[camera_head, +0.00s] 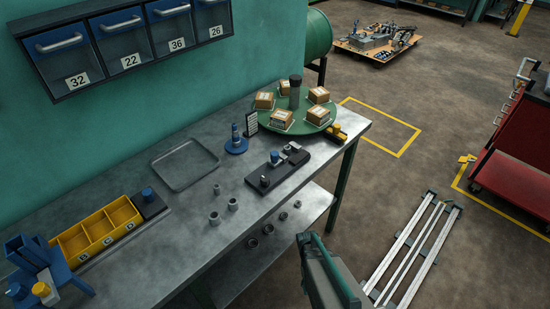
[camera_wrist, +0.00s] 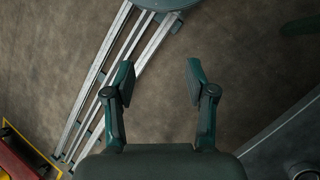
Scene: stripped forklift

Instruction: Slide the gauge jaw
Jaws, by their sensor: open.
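A dark, flat fixture (camera_head: 284,172) lies on the workbench, right of the bench's middle, in the head view. It looks like the gauge. It carries a silver-grey block (camera_head: 293,148), a small blue part (camera_head: 275,157) and a dark round knob (camera_head: 264,181). I cannot tell for sure which part is the jaw. My gripper (camera_wrist: 158,80) is open and empty in the wrist view, its two fingers well apart above the floor. It is away from the fixture, which does not show in the wrist view. Part of my arm shows at the bottom of the head view.
A blue stand (camera_head: 236,141) and an empty grey tray (camera_head: 185,164) are left of the fixture. A green turntable (camera_head: 293,128) with several boxes stands behind it. Several metal rings stand in front. A yellow bin (camera_head: 97,228) is at left. Floor rails (camera_head: 418,246) lie at right.

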